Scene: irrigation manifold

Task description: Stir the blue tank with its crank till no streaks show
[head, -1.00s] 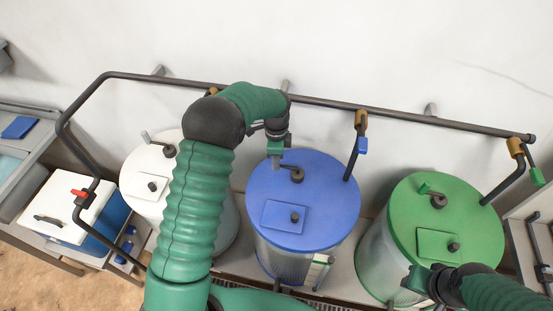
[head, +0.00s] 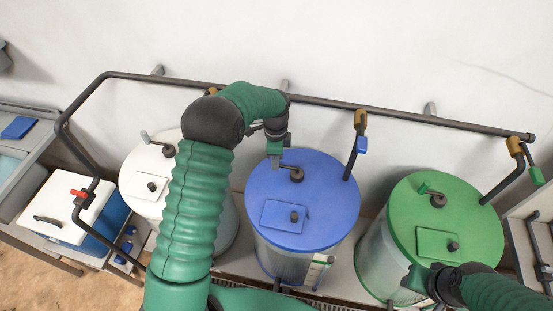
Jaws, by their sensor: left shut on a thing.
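The blue tank has a round blue lid (head: 332,190) over a clear, ribbed-looking wall (head: 290,263). A crank with a dark hub (head: 297,175) sits near the back of the lid, its arm pointing to the left. My left gripper (head: 274,160) comes down over the lid's back left edge and is shut on the crank's handle, which it mostly hides.
A white tank (head: 143,205) stands left, partly behind my left arm. A green tank (head: 455,205) with its own crank stands right. A dark pipe (head: 330,103) runs behind the tanks, with drop pipes. A white-lidded box (head: 60,205) is at far left.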

